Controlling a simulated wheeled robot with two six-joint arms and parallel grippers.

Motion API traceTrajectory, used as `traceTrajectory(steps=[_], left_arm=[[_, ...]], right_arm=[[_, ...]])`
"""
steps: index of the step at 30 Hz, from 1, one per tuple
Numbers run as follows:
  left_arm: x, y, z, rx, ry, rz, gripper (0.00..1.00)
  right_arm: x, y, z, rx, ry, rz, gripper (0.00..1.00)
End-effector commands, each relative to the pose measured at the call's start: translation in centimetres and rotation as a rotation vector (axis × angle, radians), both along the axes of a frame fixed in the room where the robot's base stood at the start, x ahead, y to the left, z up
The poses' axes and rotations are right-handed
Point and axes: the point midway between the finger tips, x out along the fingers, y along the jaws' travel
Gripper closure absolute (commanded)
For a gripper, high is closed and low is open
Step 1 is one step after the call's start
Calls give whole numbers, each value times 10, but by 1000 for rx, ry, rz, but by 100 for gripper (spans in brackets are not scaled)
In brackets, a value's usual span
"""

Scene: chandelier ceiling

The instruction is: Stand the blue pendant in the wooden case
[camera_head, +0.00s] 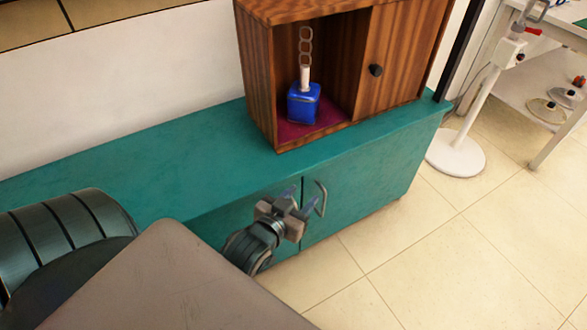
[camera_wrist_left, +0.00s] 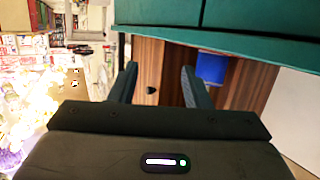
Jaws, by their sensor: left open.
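The blue pendant (camera_head: 304,103) stands upright inside the open left part of the wooden case (camera_head: 262,95), on its dark red floor. A pale neck and a chain of brown links rise from its top. My left gripper (camera_head: 298,203) is open and empty, in front of the teal cabinet and below the case, apart from the pendant. In the left wrist view the pendant's blue body (camera_wrist_left: 211,67) shows beyond the open fingers (camera_wrist_left: 160,85), with the case (camera_wrist_left: 150,62) around it. My right gripper is not in view.
The case sits on the teal cabinet (camera_head: 150,165), whose top is clear to the left. The case's right side has a closed door with a dark knob (camera_head: 376,70). A white stand (camera_head: 457,152) and a white table (camera_head: 560,35) are at the right. Tiled floor in front is free.

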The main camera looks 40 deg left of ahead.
Motion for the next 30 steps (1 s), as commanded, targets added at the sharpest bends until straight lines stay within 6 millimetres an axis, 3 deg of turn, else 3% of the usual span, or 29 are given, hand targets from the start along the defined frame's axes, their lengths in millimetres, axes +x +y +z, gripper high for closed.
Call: traceTrajectory(steps=[1, 3, 7, 30], left_arm=[[-18, -6, 0, -18, 5, -36, 57], [-36, -14, 3, -40, 1, -77, 57], [-54, -21, 9, -68, -8, -116, 57], [-58, -23, 11, -76, -11, -125, 57]], right_arm=[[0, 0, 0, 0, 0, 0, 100], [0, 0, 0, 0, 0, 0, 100], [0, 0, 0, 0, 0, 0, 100], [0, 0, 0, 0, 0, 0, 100]])
